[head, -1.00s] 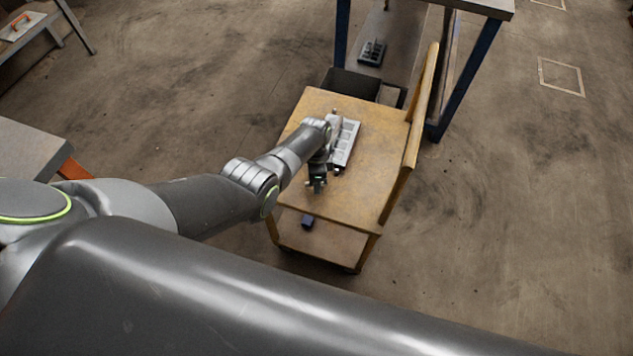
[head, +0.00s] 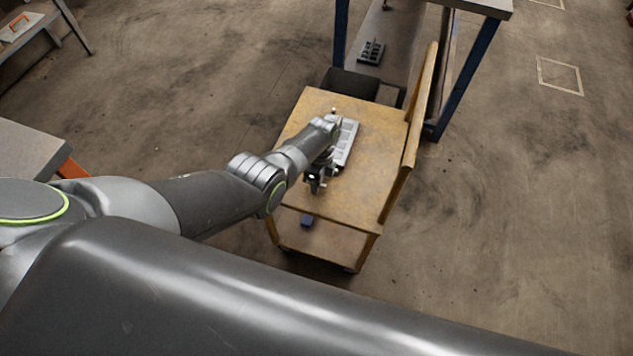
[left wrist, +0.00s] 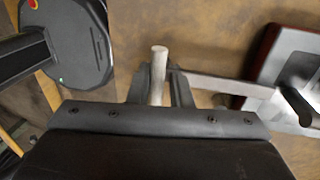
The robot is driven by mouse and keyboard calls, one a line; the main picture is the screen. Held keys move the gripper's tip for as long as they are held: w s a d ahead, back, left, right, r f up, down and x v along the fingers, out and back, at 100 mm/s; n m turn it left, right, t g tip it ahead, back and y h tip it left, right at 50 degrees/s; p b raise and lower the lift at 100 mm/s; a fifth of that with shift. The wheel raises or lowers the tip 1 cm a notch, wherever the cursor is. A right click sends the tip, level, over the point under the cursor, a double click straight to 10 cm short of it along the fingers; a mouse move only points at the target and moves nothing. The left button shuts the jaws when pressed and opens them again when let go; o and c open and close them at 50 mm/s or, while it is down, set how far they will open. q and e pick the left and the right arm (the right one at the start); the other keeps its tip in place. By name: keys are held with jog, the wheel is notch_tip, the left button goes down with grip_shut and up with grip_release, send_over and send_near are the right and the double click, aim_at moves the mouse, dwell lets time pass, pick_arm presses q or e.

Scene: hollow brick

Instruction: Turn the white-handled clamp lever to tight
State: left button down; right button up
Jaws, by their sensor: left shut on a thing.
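My left gripper (left wrist: 158,88) is shut on the white handle (left wrist: 159,62) of the clamp lever, which stands up between its fingers in the left wrist view. The lever's flat metal bar (left wrist: 222,85) runs right from the handle toward a grey metal piece with a dark red edge (left wrist: 290,62). In the head view my left gripper (head: 316,182) is low over the near part of the wooden cart top, and the lever is too small or hidden to make out. My right gripper is out of view.
The wooden cart (head: 375,165) has a raised board (head: 421,110) along its right side and a small dark blue object (head: 307,220) on its lower shelf. A bench with blue legs (head: 470,75) stands behind. Floor to the right is clear.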

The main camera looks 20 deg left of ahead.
pick_arm(q)
jog(key=shift+w, duration=0.1)
jog(key=c, duration=1.4)
grip_release()
jog(key=shift+o, duration=0.2)
jog(key=w+r+p, duration=0.3)
jog(key=r+p, duration=0.1)
jog(key=r, duration=1.3)
jog(key=shift+w, duration=0.15)
